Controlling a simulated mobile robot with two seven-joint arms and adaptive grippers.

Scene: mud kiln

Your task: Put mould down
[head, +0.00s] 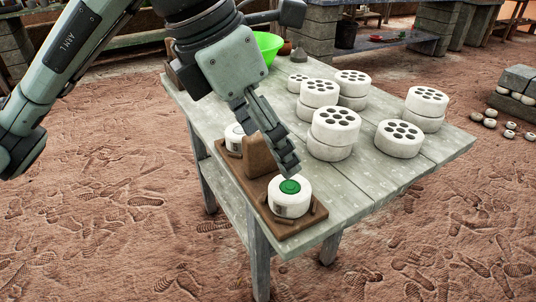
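A white round mould (291,206) with a green disc (290,186) on top sits upright on a brown wooden board (283,230) at the table's near corner. A second white round piece (233,138) is partly hidden behind a brown upright block (258,157) on the same board. My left gripper (290,168) points down just behind and above the green disc. Its fingers overlap in this view, so their opening cannot be told, and I see nothing clearly held. My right gripper is not in view.
The grey wooden table (372,193) holds several white perforated cylinders (335,125), some stacked, towards the back and right. A green bowl (267,46) stands at the back left. Bare tabletop lies between the board and the cylinders.

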